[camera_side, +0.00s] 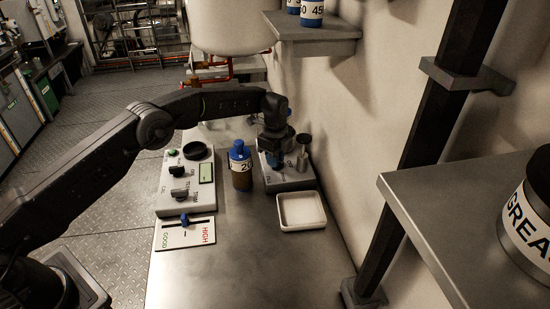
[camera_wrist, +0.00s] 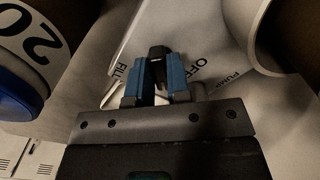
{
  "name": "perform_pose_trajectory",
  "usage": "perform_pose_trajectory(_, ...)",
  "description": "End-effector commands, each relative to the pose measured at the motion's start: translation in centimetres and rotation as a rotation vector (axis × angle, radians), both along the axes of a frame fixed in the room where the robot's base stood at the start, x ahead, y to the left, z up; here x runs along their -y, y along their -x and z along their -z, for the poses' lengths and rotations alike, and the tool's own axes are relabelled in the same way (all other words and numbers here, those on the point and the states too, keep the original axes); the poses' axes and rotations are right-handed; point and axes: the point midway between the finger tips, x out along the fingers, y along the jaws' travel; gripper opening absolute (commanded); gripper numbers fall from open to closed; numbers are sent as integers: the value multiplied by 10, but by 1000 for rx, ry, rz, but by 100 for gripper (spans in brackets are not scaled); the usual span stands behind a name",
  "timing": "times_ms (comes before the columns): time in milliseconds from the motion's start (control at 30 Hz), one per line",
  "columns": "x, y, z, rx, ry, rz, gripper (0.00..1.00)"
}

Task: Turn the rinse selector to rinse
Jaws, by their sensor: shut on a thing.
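My gripper (camera_wrist: 161,80) is shut on a black selector knob (camera_wrist: 157,52), with a blue fingertip on either side of it. The knob rises from a light panel (camera_wrist: 205,40) with printed labels. "FILL" reads beside the left finger, "OFF" to the right of the knob, and a partly cut-off word farther right. The word "rinse" is not legible in view, and I cannot tell which label the knob points at. In the side view my gripper (camera_side: 276,150) points down over the grey box (camera_side: 290,180) and hides the knob.
A white tray (camera_side: 302,212) lies in front.

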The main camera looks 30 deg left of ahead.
Motion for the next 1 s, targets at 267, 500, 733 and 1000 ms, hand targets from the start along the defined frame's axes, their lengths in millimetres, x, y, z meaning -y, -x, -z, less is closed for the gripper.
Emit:
perform_pose_trajectory(267,1,-1,-1,2,1,165,0)
perform_pose_trajectory(500,1,-1,-1,2,1,234,0)
perform_pose_trajectory(733,1,-1,-1,2,1,250,0)
perform_pose_trajectory(1000,1,-1,-1,2,2,249,0)
